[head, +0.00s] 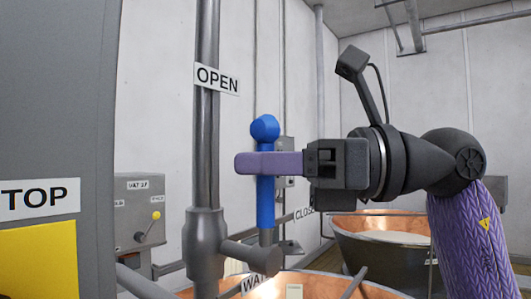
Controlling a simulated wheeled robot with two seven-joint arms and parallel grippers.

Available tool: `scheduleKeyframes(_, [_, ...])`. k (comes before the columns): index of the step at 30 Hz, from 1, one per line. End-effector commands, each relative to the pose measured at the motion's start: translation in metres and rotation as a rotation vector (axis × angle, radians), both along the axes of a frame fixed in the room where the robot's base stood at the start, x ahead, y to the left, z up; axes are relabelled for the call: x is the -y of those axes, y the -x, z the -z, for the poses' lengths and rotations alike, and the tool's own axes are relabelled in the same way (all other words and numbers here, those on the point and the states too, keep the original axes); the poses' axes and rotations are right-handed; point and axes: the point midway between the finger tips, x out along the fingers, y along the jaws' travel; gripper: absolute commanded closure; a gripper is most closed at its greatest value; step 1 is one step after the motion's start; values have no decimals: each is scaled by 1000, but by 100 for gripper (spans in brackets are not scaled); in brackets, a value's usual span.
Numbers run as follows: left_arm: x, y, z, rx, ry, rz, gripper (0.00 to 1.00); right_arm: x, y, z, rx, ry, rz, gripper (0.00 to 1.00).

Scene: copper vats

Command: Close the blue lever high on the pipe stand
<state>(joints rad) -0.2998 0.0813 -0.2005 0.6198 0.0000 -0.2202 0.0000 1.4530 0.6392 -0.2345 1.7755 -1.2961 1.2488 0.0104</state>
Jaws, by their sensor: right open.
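The blue lever (265,205) stands upright beside the grey pipe stand (205,150), with its round knob (264,128) at the top. It rises from a side stub of the pipe's valve body (206,240). My right gripper (243,163) reaches in from the right at the lever's upper part, just below the knob. One purple finger crosses in front of the lever; the other finger is hidden. The jaws are open, and I cannot tell whether they touch the lever. My left gripper is not in view.
A grey cabinet (60,130) with a TOP sign (38,198) and yellow panel fills the left side. Copper vats stand below, one in front (330,286) and one behind on the right (385,255). A control box (140,210) with a yellow-knobbed lever is on the wall behind.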

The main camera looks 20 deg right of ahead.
Motion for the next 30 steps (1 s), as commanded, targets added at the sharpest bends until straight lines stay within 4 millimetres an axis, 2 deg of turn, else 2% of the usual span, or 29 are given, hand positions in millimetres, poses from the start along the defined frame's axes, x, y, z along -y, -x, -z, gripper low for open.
scheduleKeyframes(5, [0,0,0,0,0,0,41,0,0,1,-1,0,0,42])
scheduleKeyframes(8, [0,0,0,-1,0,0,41,0,0,1,-1,0,0,59])
scheduleKeyframes(12, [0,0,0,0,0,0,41,0,0,1,-1,0,0,89])
scheduleKeyframes(14, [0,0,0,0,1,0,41,0,0,1,-1,0,0,100])
scheduleKeyframes(30, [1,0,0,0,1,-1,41,0,0,0,-1,0,0,100])
